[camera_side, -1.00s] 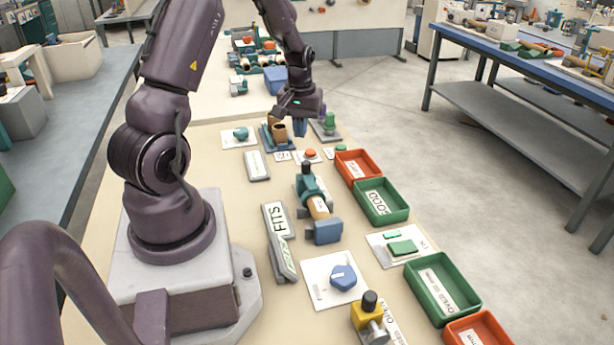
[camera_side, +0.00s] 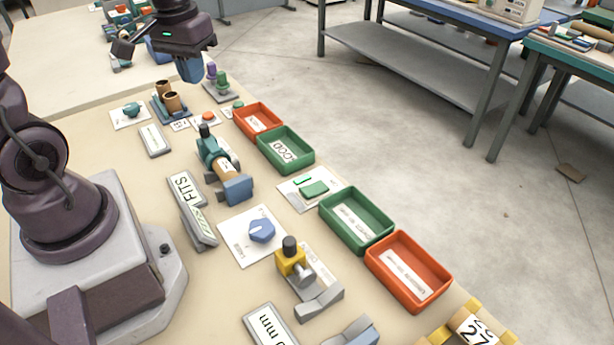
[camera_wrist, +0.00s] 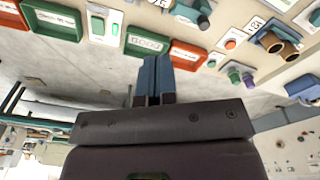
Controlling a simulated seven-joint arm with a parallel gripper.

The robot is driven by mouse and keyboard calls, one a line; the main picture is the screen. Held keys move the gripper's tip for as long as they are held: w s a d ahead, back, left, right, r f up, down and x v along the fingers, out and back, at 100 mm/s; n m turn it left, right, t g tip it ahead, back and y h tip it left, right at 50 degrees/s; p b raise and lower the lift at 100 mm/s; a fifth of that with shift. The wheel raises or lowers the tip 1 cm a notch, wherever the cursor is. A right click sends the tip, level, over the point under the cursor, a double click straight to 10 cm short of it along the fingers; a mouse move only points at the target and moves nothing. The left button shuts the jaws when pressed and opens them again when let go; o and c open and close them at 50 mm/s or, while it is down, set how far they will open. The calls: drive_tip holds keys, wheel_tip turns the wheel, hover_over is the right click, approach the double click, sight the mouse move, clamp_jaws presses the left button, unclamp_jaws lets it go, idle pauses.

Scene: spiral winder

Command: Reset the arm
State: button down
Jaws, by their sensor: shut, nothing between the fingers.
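My gripper (camera_side: 190,70) is at the far end of the bench in the side view, raised above the bench top. Its blue fingers are shut together with nothing between them. They also show in the wrist view (camera_wrist: 153,75), pointing toward the bench edge near the red and green trays. Below and around it in the side view are two brown cylinders (camera_side: 170,100) on a blue holder, and a stand with a purple and a green peg (camera_side: 220,82). The gripper appears clear of them.
A teal winder-like device (camera_side: 213,155) stands mid-bench. Along the right edge are a red tray (camera_side: 257,132), a green tray (camera_side: 300,165), another green tray (camera_side: 335,237) and an orange tray (camera_side: 400,297). A yellow device (camera_side: 292,262) and blue knob (camera_side: 262,230) are nearer.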

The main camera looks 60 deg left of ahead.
drive_tip(key=s+d+r+m+t, duration=0.2)
drive_tip(key=d+r+m, duration=0.1)
drive_tip(key=d, duration=0.3)
drive_tip(key=s+d+r+m+t, duration=0.2)
drive_tip(key=s+d+r+m, duration=0.1)
drive_tip(key=d+r, duration=0.3)
drive_tip(key=shift+s+d+t, duration=0.25)
drive_tip(key=shift+d+t, duration=0.15)
drive_tip(key=shift+d, duration=0.15)
